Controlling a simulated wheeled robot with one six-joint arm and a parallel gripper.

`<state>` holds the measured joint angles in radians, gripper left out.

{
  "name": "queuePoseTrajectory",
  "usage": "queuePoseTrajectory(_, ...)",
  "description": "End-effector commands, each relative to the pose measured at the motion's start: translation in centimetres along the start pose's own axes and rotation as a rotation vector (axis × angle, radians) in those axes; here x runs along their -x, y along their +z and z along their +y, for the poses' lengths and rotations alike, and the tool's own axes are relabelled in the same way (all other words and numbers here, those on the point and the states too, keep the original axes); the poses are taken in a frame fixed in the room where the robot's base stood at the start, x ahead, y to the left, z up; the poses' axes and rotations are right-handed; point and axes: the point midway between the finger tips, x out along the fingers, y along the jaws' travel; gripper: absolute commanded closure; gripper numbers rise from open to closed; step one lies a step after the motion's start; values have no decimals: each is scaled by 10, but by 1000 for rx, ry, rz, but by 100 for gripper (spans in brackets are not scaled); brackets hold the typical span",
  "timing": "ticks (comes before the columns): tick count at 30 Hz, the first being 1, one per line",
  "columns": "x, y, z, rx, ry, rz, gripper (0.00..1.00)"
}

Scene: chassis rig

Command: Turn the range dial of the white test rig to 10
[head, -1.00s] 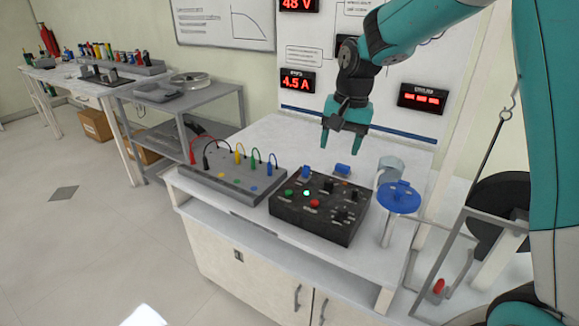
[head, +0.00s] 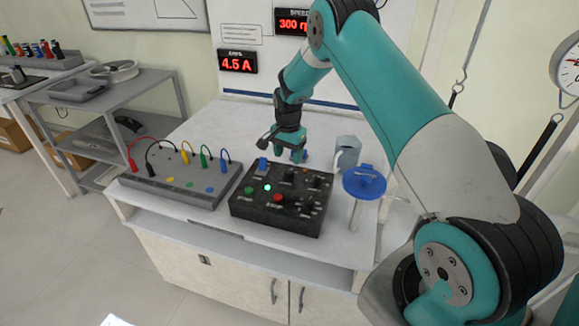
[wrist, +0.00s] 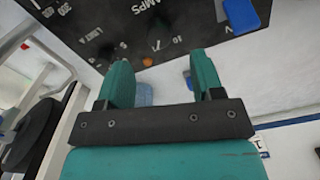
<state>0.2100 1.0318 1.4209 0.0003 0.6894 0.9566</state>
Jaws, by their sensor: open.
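The white bench (head: 170,230) carries a black control box (head: 262,214) with coloured buttons and several dark knobs (head: 305,205). I cannot tell which knob is the range dial. My gripper (head: 291,156) is open, pointing down over the box's back edge, with nothing between its fingers. In the wrist view my gripper (wrist: 160,75) has both fingers apart, at the edge of the black panel (wrist: 100,38). White print such as AMPS and LIMIT A shows on the panel, upside down or tilted. An orange spot (wrist: 148,61) lies between the fingers. The dial's pointer cannot be read.
A grey panel (head: 180,190) with coloured cables stands left of the box. A blue block (head: 262,163) is at the box's back edge. A blue round-topped stand (head: 364,183) and a grey jug (head: 347,153) stand to the right.

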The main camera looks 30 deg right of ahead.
Motion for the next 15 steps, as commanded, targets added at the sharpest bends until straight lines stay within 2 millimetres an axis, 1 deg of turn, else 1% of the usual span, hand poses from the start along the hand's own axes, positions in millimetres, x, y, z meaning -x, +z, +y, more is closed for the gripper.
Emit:
queuePoseTrajectory(1, -10, 1, 1, 0, 3, -2, 39)
queuePoseTrajectory(3, -25, 0, 1, 0, 2, -2, 39)
queuePoseTrajectory(6, -42, 0, 1, -1, 1, -1, 39)
queuePoseTrajectory(11, -59, -1, 1, -2, 1, -1, 39)
queuePoseTrajectory(15, -65, -2, 2, -3, -1, 1, 39)
